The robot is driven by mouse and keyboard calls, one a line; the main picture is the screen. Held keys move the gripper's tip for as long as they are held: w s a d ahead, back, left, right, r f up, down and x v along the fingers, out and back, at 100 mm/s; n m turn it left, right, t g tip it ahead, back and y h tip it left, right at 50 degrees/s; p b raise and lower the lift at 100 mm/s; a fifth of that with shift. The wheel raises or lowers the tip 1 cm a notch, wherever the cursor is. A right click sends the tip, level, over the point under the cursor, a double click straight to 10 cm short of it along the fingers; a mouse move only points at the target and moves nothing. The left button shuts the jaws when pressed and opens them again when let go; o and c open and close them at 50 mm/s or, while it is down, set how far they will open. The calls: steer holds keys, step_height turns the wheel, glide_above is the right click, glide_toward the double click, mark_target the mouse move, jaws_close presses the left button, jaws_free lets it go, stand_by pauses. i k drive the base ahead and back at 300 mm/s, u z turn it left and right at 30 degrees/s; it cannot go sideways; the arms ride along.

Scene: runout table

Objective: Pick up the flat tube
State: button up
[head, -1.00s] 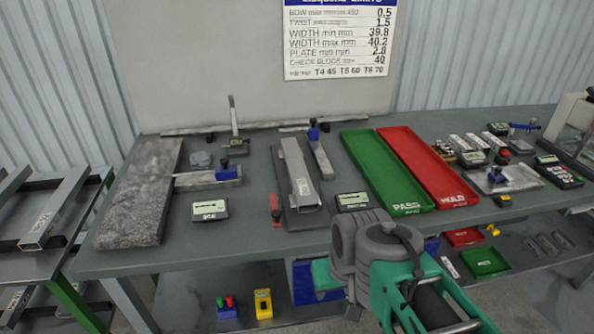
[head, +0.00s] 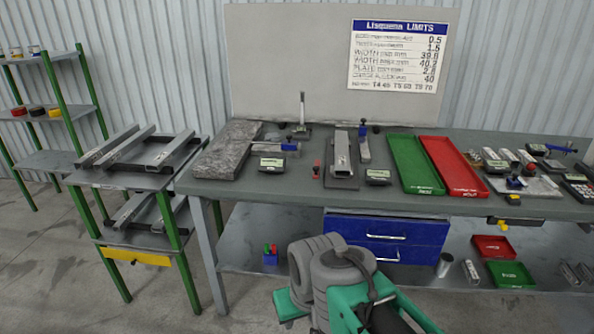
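I cannot tell from the shapes which one is the flat tube. My grey and green arm shows at the bottom centre, in front of the bench. My gripper's fingers do not show.
The workbench (head: 440,208) carries a stone slab (head: 228,150), small gauges, a green tray (head: 415,165) and a red tray (head: 452,167). A blue drawer unit (head: 388,237) sits below. Floor (head: 65,265) is clear at the left. A shelf stand (head: 50,160) stands behind the rack.

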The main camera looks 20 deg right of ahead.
mark_target(342, 169)
steer(key=u, duration=1.25)
steer(key=i, duration=1.6)
steer(key=z, duration=1.6)
steer(key=i, duration=0.85)
steer(key=z, duration=0.1)
